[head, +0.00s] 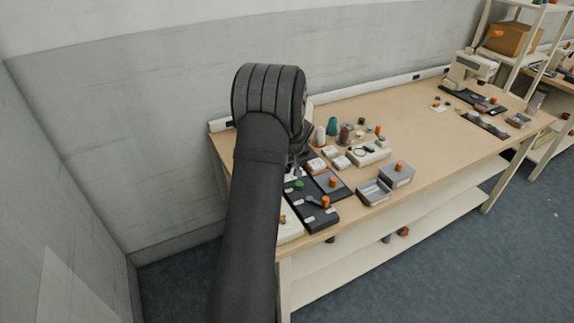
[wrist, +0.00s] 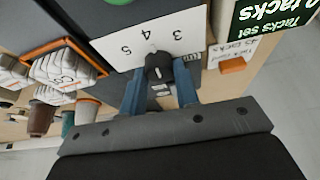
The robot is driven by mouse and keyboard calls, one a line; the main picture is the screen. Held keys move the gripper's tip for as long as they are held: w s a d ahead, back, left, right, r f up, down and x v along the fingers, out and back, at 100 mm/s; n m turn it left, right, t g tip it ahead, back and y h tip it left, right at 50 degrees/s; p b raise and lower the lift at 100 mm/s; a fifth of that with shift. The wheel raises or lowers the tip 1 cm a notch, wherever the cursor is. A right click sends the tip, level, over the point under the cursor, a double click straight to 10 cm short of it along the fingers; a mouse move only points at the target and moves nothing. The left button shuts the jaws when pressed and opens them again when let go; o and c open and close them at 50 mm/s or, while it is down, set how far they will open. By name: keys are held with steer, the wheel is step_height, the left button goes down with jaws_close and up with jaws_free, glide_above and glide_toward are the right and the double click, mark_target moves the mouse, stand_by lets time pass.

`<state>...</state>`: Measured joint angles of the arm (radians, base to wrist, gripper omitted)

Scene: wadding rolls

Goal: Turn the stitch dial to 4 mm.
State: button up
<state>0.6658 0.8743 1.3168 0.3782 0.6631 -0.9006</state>
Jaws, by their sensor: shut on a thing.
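The stitch dial is a black knob (wrist: 157,65) on a white plate (wrist: 190,26) marked with the numbers 5, 4 and 3, in the wrist view. The numbers appear upside down there, around the knob's far side. My gripper (wrist: 160,88) has its two blue-grey fingers on either side of the knob and is shut on it. Which number the knob points to is too small to tell. In the head view my own arm hides the dial and most of my gripper.
A green box lettered "tacks" (wrist: 264,22) and an orange block (wrist: 232,66) sit right of the dial. White packets (wrist: 62,68) lie left. In the head view, spools, trays (head: 374,192) and a black mat (head: 312,217) crowd the table's near end; its middle (head: 425,125) is mostly clear.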

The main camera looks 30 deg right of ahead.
stand_by(0.3)
steer(key=o, duration=1)
steer(key=shift+c, duration=0.2)
steer(key=shift+r, duration=0.1)
steer(key=v, duration=1.7)
steer(key=shift+d+r, duration=0.1)
steer(key=shift+d, duration=0.05)
steer(key=x, duration=1.7)
steer(key=shift+f, duration=0.25)
steer(key=shift+r, duration=0.1)
